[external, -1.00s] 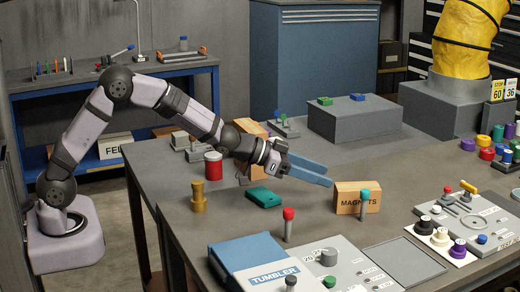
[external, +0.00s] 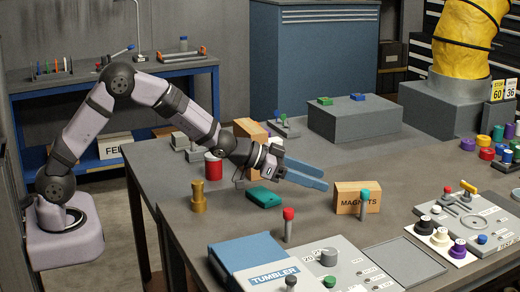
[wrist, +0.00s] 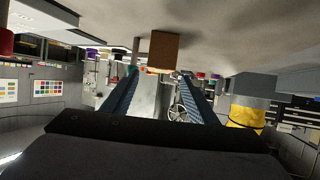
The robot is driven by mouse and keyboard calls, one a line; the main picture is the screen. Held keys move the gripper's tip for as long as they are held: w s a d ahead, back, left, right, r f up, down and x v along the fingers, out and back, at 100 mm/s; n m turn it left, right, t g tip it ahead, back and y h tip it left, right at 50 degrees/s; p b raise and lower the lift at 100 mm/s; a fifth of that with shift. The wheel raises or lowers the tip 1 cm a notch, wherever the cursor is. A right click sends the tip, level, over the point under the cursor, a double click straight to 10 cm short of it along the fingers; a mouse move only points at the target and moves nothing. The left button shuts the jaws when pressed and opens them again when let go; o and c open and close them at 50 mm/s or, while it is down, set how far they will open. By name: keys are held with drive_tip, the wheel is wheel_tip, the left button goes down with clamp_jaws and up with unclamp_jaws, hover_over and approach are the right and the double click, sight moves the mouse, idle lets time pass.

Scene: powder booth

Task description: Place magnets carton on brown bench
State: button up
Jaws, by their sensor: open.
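The magnets carton (external: 357,198), a small tan box lettered MAGNETS, stands upright on the large grey-brown bench (external: 345,155). A teal-topped post on the control panel covers part of its front in the external view. It appears as a brown block (wrist: 164,50) in the upside-down wrist view, ahead of the fingertips. My gripper (external: 322,184) is open and empty, with its long blue fingers held to the left of the carton and apart from it. In the wrist view the two fingers (wrist: 158,76) are spread, with the carton beyond them.
A teal item (external: 264,196), a brass-coloured piece (external: 198,195) and a red can (external: 213,165) sit near my gripper. Another tan box (external: 249,130) is behind my wrist. Control panels (external: 315,265) and a TUMBLER case (external: 245,255) line the front.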

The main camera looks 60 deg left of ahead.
sight(347, 187)
drive_tip(key=shift+p+x, duration=0.7)
drive_tip(key=shift+x, duration=2.15)
drive_tip(key=shift+w+d, duration=0.1)
drive_tip(key=shift+p+x, duration=1.2)
drive_tip(key=shift+x, duration=1.3)
drive_tip(key=c, duration=0.9)
drive_tip(key=shift+w+r, duration=0.1)
drive_tip(key=shift+r, duration=0.05)
clamp_jaws()
drive_tip(key=shift+r, duration=0.1)
wheel_tip(347, 187, up, 10)
drive_tip(key=p, duration=0.3)
